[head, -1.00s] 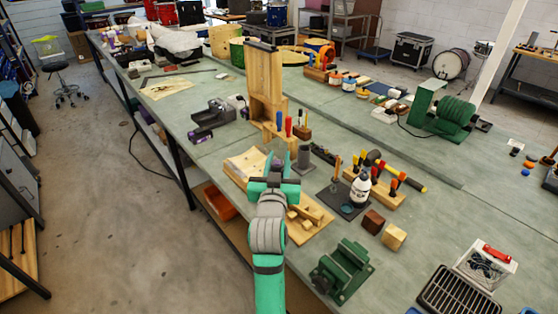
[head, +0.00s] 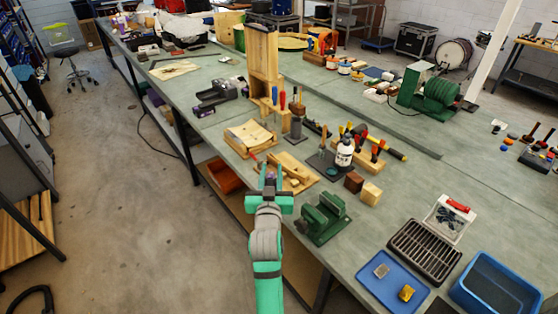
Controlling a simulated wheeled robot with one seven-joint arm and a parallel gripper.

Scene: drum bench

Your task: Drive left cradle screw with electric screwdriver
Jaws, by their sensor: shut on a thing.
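My gripper (head: 270,181) is near the front edge of the bench, fingers pointing away from me. It is shut on a small purple thing (head: 270,176), mostly hidden by the fingers, so I cannot tell its full shape. A low wooden block with a pale top (head: 250,137) lies on the bench beyond the gripper. A wooden board with smaller wooden pieces (head: 301,182) lies just right of the fingers. I cannot make out which wooden piece is the cradle, nor any screw.
A green vise (head: 323,219) stands close at the right of my gripper. A tall wooden upright (head: 263,70), a tool rack (head: 358,155) and a white bottle (head: 344,152) stand behind. A blue tray (head: 394,280) and blue bin (head: 497,287) are at front right. An orange bin (head: 225,176) sits below the bench top.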

